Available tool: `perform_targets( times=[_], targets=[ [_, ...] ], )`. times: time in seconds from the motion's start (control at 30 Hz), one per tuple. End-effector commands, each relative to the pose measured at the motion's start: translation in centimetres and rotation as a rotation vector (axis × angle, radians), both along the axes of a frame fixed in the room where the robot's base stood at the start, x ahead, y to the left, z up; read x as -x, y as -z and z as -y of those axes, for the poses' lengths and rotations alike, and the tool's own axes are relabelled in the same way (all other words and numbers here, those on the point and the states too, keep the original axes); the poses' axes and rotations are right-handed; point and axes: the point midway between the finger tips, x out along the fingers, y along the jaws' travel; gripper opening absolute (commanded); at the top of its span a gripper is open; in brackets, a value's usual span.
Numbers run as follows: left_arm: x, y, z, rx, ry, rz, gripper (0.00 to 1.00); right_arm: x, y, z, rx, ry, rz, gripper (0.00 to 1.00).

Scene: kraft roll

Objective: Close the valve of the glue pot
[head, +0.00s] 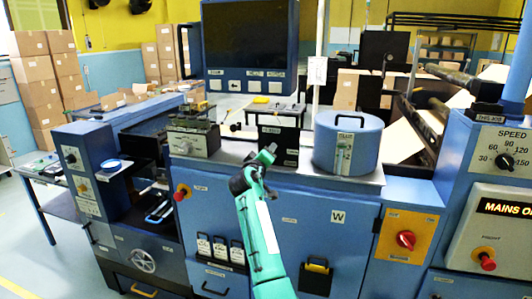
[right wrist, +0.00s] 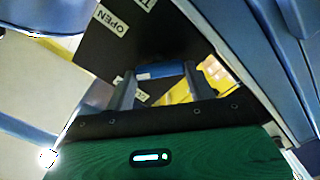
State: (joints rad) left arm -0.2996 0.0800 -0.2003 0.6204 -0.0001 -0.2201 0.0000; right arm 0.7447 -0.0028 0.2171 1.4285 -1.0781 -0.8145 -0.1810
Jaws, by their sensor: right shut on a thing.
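The glue pot (head: 347,150) is a blue drum with a lid and black handle on the machine top, right of centre in the head view. My right gripper (head: 262,156) is left of the pot, above the machine's front edge. In the right wrist view my right gripper (right wrist: 160,88) has its two fingers shut on a small blue handle (right wrist: 160,70). A black plate (right wrist: 110,50) lettered OPEN lies behind the handle; a second label by the fingers is partly hidden. The head view hides the held handle. My left gripper is not in view.
A black unit (head: 279,136) stands on the machine top behind my gripper. A grey box (head: 193,138) with a dial stands to the left. A red knob (head: 406,240) on a yellow plate is at the lower right. A screen (head: 251,45) hangs above.

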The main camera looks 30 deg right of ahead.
Motion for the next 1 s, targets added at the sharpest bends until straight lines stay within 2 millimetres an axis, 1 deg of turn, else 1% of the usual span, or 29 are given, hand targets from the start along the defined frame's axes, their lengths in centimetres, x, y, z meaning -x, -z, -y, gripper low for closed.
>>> perform_targets(
  times=[0.03, 0.4, 0.6, 0.8, 1.0],
  targets=[
    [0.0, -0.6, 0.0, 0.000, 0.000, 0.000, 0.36, 0.0, -0.2, 0.1, 0.029, 0.002, -0.036, 0.32],
    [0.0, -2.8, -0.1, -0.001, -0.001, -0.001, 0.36, 0.0, -0.1, 0.0, 0.249, 0.002, -0.294, 0.32],
    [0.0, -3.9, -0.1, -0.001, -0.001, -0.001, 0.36, 0.0, 0.0, 0.0, 0.344, 0.001, -0.403, 0.32],
    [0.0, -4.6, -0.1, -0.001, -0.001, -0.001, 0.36, -0.1, 0.1, 0.0, 0.406, 0.000, -0.479, 0.32],
    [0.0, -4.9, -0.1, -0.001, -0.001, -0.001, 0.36, -0.1, 0.2, 0.0, 0.439, 0.001, -0.517, 0.32]
  ],
)
